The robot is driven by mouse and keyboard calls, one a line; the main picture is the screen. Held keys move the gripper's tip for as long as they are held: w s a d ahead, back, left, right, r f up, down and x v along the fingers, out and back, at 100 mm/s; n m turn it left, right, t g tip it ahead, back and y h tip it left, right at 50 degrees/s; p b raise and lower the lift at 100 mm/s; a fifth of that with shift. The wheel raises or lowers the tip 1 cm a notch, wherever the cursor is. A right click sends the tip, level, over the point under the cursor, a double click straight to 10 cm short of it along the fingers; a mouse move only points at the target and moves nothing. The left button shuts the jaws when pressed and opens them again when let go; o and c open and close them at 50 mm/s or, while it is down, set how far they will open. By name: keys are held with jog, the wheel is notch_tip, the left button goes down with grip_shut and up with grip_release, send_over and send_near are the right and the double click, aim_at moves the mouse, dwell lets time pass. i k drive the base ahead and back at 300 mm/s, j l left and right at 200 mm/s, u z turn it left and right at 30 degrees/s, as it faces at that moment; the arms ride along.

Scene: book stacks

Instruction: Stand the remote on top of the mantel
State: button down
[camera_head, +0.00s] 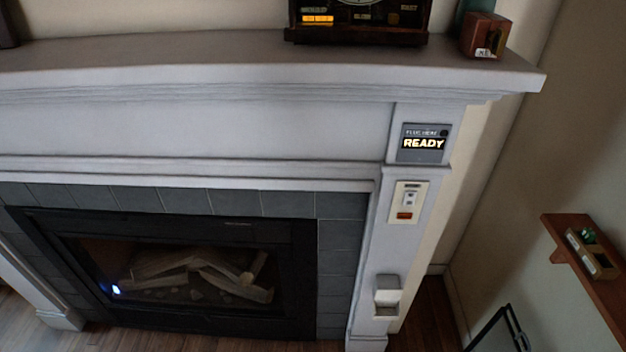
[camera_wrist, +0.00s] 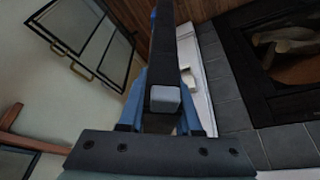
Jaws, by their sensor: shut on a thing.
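The mantel (camera_head: 180,56) is a pale grey shelf above the fireplace in the head view; a long stretch of its top is bare. In the wrist view my gripper (camera_wrist: 160,95) has blue fingers shut on a long dark thing, seemingly the remote (camera_wrist: 166,45). It runs away from the gripper toward the top of the picture. A small grey block shows at its near end; I cannot tell what it belongs to. My gripper and the remote are not in the head view. The wrist view shows the floor and the fireplace beyond them, not the mantel top.
A dark clock-like device (camera_head: 358,22) and a brown box (camera_head: 484,36) stand on the mantel's right part. The fireplace (camera_head: 190,270) is below. Wall panels and a small pale box (camera_head: 387,296) sit on the right pillar. A brown wall shelf (camera_head: 590,270) juts out at right.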

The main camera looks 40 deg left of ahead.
aim_at(163, 49)
jog(key=k+u, duration=0.15)
jog(key=u, duration=0.3)
jog(key=k+j+u, duration=0.1)
jog(key=u, duration=0.35)
jog(key=j+u, duration=0.35)
jog(key=i+j+u, duration=0.15)
jog(key=j+u, duration=0.2)
jog(key=j, duration=0.1)
